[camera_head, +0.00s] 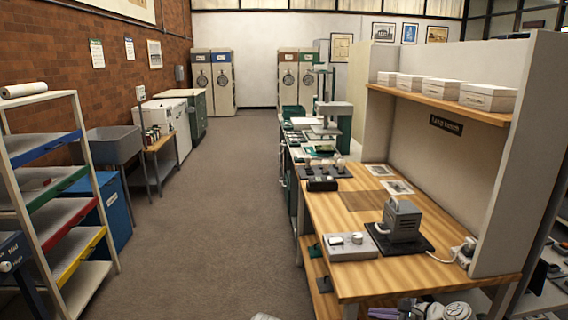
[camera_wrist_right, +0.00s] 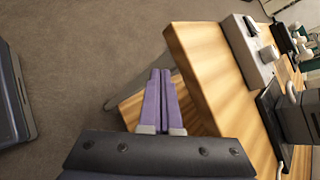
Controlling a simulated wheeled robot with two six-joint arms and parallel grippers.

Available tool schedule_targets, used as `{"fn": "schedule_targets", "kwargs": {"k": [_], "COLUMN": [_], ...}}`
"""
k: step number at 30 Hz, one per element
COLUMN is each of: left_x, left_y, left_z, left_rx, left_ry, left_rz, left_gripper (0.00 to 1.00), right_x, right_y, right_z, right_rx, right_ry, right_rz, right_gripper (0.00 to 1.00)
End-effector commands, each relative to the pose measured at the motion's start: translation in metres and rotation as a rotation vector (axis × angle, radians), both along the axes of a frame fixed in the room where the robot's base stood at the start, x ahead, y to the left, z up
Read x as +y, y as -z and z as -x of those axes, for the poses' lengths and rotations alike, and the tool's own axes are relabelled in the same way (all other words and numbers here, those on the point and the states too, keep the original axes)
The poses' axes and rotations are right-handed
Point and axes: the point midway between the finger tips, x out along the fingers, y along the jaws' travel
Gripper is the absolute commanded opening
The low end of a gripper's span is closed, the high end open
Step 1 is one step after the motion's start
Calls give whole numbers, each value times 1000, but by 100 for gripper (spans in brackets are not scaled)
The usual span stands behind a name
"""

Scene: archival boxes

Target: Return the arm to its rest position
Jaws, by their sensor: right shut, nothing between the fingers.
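My right gripper (camera_wrist_right: 160,75) is shut and empty, its two purple fingers side by side in the right wrist view. Below the fingertips there are the table's front edge, a lower shelf and the floor. In the head view, part of the right gripper and arm (camera_head: 405,308) shows at the bottom, just in front of the wooden table's near edge. My left gripper does not show.
The wooden workbench (camera_head: 345,282) stands at the right, with a grey device (camera_head: 402,220) on a black mat and a white control box (camera_head: 348,246). White boxes (camera_head: 487,96) sit on the upper shelf. A rack (camera_head: 50,190) stands left. The aisle floor (camera_head: 215,220) is clear.

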Motion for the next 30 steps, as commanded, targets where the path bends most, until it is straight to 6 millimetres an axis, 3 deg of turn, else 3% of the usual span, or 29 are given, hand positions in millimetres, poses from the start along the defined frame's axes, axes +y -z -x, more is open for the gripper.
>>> {"fn": "schedule_targets", "kwargs": {"k": [1, 6, 12, 18, 26, 30], "left_x": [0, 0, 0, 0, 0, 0], "left_y": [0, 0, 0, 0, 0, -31], "left_z": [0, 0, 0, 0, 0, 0], "left_rx": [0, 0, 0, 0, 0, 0], "left_ry": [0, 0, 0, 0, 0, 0], "left_rz": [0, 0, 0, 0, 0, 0], "left_gripper": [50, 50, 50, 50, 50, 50], "right_x": [27, 100, 154, 178, 191, 189], "right_y": [11, 49, 82, 95, 96, 64], "right_z": [6, 38, 86, 121, 147, 147], "right_rx": [0, -26, -84, -133, -169, -168], "right_ry": [-108, -551, -1107, -1556, -1976, -2005], "right_rz": [84, 418, 763, 994, 1177, 1190], "right_gripper": [0, 0, 0, 0, 0, 0]}}
